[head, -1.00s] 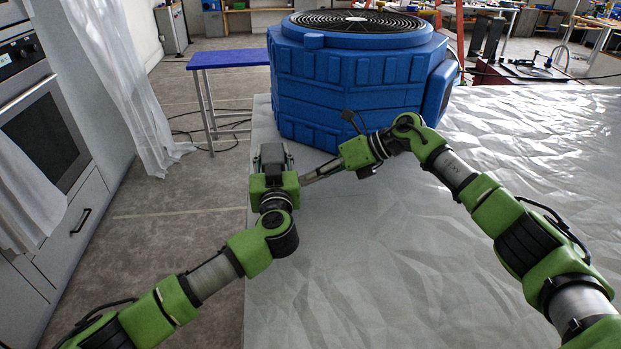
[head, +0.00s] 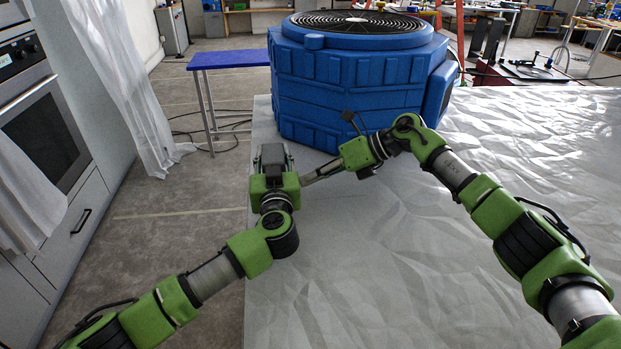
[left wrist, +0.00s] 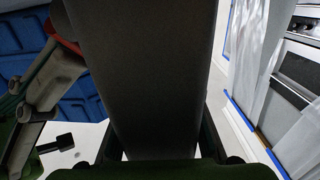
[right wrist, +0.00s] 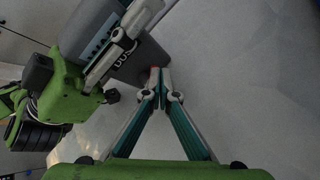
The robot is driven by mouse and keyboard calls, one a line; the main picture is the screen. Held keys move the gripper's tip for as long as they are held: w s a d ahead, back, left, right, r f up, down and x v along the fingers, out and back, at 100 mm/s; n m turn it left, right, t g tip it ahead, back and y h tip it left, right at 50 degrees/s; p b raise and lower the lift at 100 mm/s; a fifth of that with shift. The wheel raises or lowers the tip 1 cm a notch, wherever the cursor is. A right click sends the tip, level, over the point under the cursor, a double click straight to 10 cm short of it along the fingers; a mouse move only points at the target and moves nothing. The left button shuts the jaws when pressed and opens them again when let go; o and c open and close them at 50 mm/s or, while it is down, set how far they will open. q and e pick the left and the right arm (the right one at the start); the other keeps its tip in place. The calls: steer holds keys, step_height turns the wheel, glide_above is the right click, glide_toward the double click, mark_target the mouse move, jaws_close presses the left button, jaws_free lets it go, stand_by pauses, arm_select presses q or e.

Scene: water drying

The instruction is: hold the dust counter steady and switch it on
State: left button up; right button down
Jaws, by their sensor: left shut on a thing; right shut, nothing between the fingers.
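The dust counter is a dark grey box (head: 272,153) near the table's left edge. It fills the middle of the left wrist view (left wrist: 145,80). In the right wrist view it shows a face with partly hidden white lettering (right wrist: 148,52). My left gripper (head: 273,165) is shut on the dust counter, with a finger on either side. My right gripper (head: 304,181) is shut and empty, its tips pointing at the counter's right side. In the right wrist view the tips (right wrist: 160,72) are at the counter's edge, by a small reddish spot. I cannot tell whether they touch.
The table (head: 350,280) has a crinkled whitish cover and is clear in front and to the right. A big blue machine with a round grille (head: 350,80) stands behind my grippers. A blue bench (head: 230,58), curtains and an oven (head: 45,125) are off to the left.

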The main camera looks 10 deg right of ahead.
steer(key=shift+r, duration=0.15)
stand_by(0.7)
steer(key=shift+r, duration=0.65)
steer(key=shift+d, duration=0.1)
steer(key=shift+s+d+r, duration=0.15)
steer(key=shift+d+r, duration=0.05)
steer(key=shift+d, duration=0.1)
steer(key=v, duration=1.3)
steer(key=shift+f, duration=0.1)
arm_select(q)
steer(key=o, duration=1.4)
steer(key=shift+c, duration=0.2)
